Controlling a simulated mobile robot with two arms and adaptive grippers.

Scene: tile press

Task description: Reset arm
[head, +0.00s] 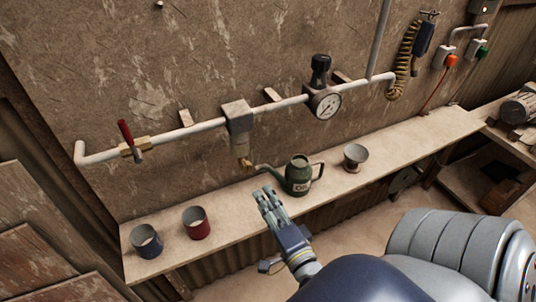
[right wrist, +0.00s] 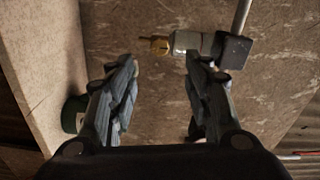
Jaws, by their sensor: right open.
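My right gripper (head: 268,195) is open and empty in front of the shelf, just left of a green oil can (head: 299,179). In the right wrist view its two fingers (right wrist: 163,68) stand wide apart with nothing between them. A green piece, likely the oil can (right wrist: 72,113), is partly hidden behind the left finger there. The can stands upright on the shelf, its spout pointing left toward a brass nozzle (head: 245,163) under a grey pipe block (head: 237,118). The nozzle (right wrist: 160,45) also shows beyond the fingertips in the wrist view. My left gripper is not in view.
The shelf (head: 420,135) runs along the wall. A blue cup (head: 146,243), a red cup (head: 196,224) and a grey funnel-like cup (head: 355,158) stand on it. Above runs a pipe with a red-handled valve (head: 131,142) and a gauge (head: 326,104). The shelf between red cup and can is clear.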

